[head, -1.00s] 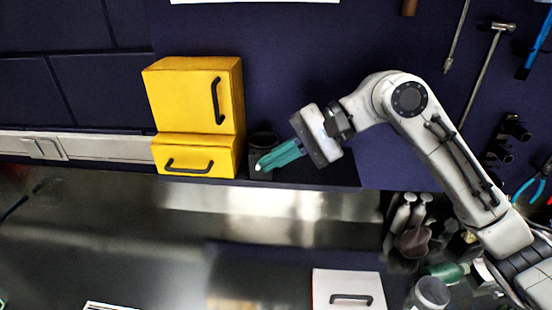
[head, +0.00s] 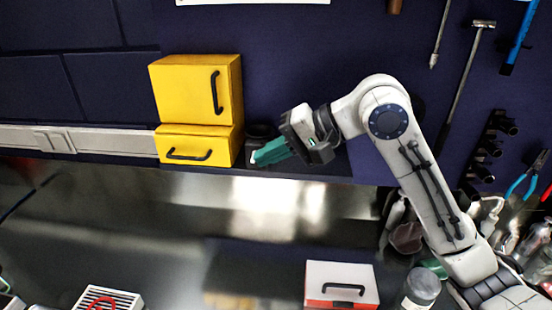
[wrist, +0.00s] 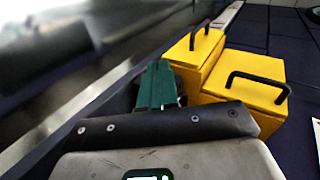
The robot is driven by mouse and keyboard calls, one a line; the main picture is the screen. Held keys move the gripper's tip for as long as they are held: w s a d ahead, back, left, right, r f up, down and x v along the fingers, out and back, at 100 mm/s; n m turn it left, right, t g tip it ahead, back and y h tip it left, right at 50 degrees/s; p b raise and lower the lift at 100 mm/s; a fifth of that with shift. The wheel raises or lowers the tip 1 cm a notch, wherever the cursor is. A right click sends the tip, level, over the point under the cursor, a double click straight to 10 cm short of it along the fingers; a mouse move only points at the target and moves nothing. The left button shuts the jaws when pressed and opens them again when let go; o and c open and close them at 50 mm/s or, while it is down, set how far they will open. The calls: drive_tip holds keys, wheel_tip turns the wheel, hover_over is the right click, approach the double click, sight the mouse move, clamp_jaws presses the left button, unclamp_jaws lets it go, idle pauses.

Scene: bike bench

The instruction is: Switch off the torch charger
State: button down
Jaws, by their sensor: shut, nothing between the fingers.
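My gripper (head: 258,158) has teal fingers, shut with nothing between them. In the head view it points left and slightly down, at the shelf just right of the lower yellow drawer. In the wrist view the shut fingers (wrist: 158,85) show beside the yellow boxes. A dark round-topped object (head: 262,131) stands behind the fingers, partly hidden by them. It may be the torch charger, but I cannot tell. No switch can be made out, and I cannot tell whether the fingers touch anything.
An upper yellow box (head: 185,90) and a lower yellow drawer (head: 172,147), both with black handles, stand close left of the fingers. A white-and-red drawer box (head: 325,272) and a white slotted device (head: 125,297) are lower down. Tools hang at right.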

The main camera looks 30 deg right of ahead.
drive_tip(key=shift+s+f+n+t, duration=0.1)
drive_tip(key=shift+f+n+t, duration=0.15)
drive_tip(key=shift+n+t, duration=0.2)
drive_tip(key=shift+w+d+r+p, duration=0.3)
drive_tip(key=shift+w+r+p, duration=0.1)
drive_tip(key=shift+w+p, duration=0.15)
drive_tip(key=shift+d, duration=0.1)
